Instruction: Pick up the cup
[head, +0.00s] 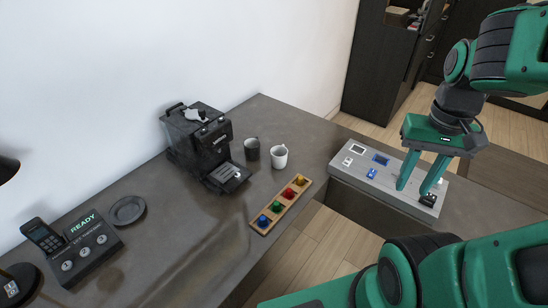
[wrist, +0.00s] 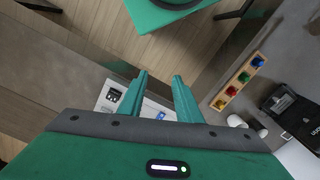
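Two cups stand side by side on the dark counter in the head view. One is a white cup (head: 279,158) with a dark inside, and the other is a dark grey cup (head: 252,149) just left of it. In the wrist view the white cup (wrist: 235,121) shows at the lower right, with a second cup (wrist: 261,130) beside it. My gripper (head: 414,189) is open and empty, above the light grey panel at the right, well apart from both cups. Its two fingers (wrist: 158,76) are spread in the wrist view.
A black coffee machine (head: 205,143) stands left of the cups. A wooden tray (head: 260,228) with several coloured knobs lies in front of them. The light grey panel (head: 340,172) carries small devices. A dark plate (head: 127,210) and a console (head: 84,247) reading READY sit at the left.

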